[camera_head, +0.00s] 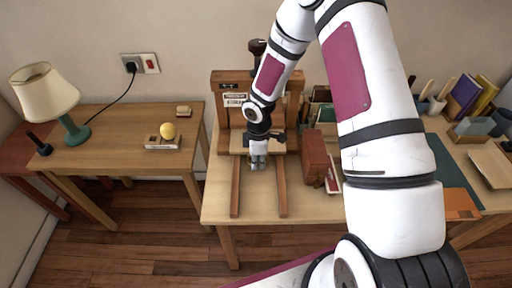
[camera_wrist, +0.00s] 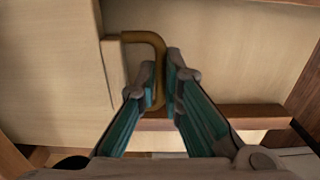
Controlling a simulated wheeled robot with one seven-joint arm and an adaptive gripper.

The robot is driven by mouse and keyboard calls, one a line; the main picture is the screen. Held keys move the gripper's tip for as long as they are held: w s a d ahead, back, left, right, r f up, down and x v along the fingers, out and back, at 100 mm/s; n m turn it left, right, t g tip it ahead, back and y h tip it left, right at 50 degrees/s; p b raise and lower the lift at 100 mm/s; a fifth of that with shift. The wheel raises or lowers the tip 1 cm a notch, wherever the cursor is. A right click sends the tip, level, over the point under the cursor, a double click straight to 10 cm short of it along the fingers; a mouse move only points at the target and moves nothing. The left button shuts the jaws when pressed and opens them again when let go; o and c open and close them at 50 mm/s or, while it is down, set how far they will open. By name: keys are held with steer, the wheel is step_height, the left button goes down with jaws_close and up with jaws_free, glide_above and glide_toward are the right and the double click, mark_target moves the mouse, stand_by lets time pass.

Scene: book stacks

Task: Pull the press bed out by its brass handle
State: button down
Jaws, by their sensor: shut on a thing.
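The wooden book press (camera_head: 231,82) stands at the back of the middle table, with two wooden rails running toward the front. Its pale bed (camera_head: 237,141) lies between the rails and also fills much of the wrist view (camera_wrist: 215,70). The brass handle (camera_wrist: 143,37) is a bent bar on the bed's front. My gripper (camera_wrist: 163,82) has its fingers closed about one leg of the handle in the wrist view. In the head view my gripper (camera_head: 258,163) is at the bed's front edge, between the rails, and the handle is hidden there.
The left rail (camera_head: 236,190) is on the other side. The tabletop (camera_head: 258,208) between the rails is bare toward the front. A side table with a lamp (camera_head: 45,92) stands left.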

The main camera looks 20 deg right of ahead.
steer(key=shift+s+a+p, duration=0.4)
steer(key=shift+s+p, duration=0.25)
steer(key=shift+s, duration=0.55)
steer(key=shift+s+a+p, duration=0.4)
steer(key=shift+s+p, duration=0.2)
steer(key=shift+s, duration=0.6)
steer(key=shift+s+a+p, duration=0.4)
steer(key=shift+s+p, duration=0.25)
steer(key=shift+s, duration=0.55)
steer(key=shift+s+a+p, duration=0.6)
steer(key=shift+s+p, duration=0.65)
steer(key=shift+s, duration=0.55)
steer(key=shift+s+a+p, duration=0.55)
steer(key=shift+s+p, duration=0.75)
steer(key=shift+s, duration=0.5)
steer(key=shift+s+a+p, duration=0.6)
steer(key=shift+s+p, duration=0.65)
steer(key=shift+s, duration=0.55)
steer(key=c, duration=1.9)
jaws_free()
steer(key=shift+r+p, duration=0.55)
steer(key=shift+r, duration=3.45)
steer(key=shift+w, duration=0.1)
